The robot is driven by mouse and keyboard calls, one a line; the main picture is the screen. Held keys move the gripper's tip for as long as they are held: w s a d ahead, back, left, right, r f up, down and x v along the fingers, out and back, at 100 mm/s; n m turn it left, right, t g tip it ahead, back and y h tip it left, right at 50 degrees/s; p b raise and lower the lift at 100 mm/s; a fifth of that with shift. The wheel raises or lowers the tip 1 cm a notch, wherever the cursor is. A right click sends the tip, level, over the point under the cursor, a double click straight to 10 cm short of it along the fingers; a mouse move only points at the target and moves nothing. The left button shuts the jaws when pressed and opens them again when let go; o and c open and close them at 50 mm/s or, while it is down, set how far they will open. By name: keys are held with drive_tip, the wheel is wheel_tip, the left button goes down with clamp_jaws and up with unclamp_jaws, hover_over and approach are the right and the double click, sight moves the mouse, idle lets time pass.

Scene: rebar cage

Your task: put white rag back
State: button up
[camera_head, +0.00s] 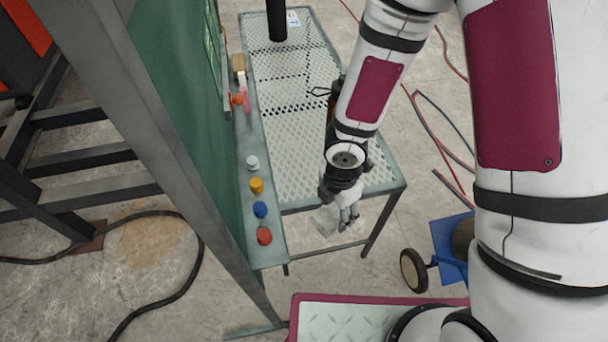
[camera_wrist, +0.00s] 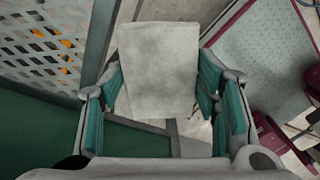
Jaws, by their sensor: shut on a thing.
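The white rag (camera_wrist: 155,65) shows in the wrist view as a flat, greyish-white, roughly square cloth. My gripper (camera_wrist: 160,90) is shut on it, with teal-padded fingers at its left and right sides. In the head view my gripper (camera_head: 347,213) hangs beside the near end of the perforated metal table (camera_head: 300,125). A pale patch of the rag (camera_head: 324,219) shows just left of the fingers, off the table and above the floor. The rest of the rag is hidden by the gripper there.
A narrow ledge (camera_head: 272,228) along the green panel (camera_head: 175,90) holds white, yellow, blue and red caps and a spray bottle (camera_head: 246,98). A black cylinder (camera_head: 277,20) stands at the table's far end. A blue wheeled cart (camera_head: 447,240) is at right. Cables cross the floor.

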hover_over(306, 178)
drive_tip(key=shift+f+p, duration=0.35)
drive_tip(key=shift+f, duration=0.3)
wheel_tip(306, 178, down, 4)
drive_tip(key=shift+r, duration=0.25)
drive_tip(key=o, duration=1)
wheel_tip(306, 178, up, 12)
drive_tip(key=shift+p, duration=0.3)
